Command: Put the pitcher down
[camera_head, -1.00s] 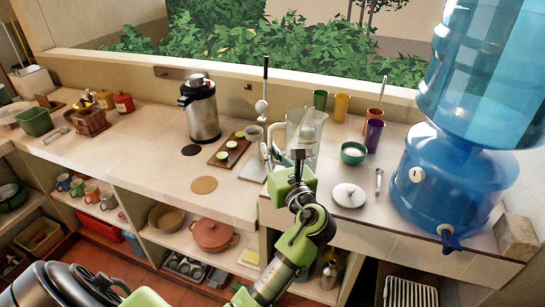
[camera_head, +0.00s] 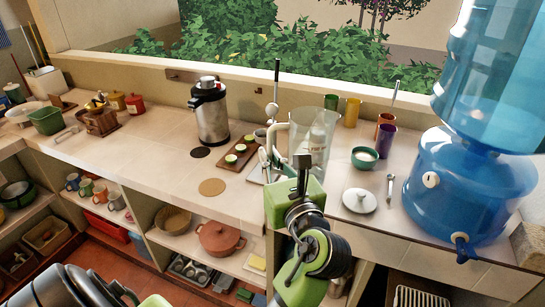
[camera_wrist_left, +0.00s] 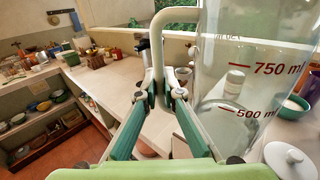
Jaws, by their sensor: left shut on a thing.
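The clear pitcher (camera_head: 318,130) has a pale handle on its left side and stands upright over the counter (camera_head: 235,208). My left gripper (camera_head: 282,163) is shut on the handle. In the left wrist view the fingers (camera_wrist_left: 158,85) close on the pale handle (camera_wrist_left: 163,30), and the pitcher (camera_wrist_left: 225,95) shows red volume marks and looks empty. The gripper and wrist hide the pitcher's lower part in the head view, so I cannot tell whether its base touches the counter. My right gripper is not in view.
A tray with green-topped pieces (camera_head: 237,153) and a silver airpot (camera_head: 211,118) are left of the pitcher. A green bowl (camera_head: 364,158), white lid (camera_head: 359,201), spoon (camera_head: 389,185) and colored cups (camera_head: 386,140) are right. A blue water dispenser (camera_head: 455,190) stands far right. Counter between airpot and front edge is mostly clear.

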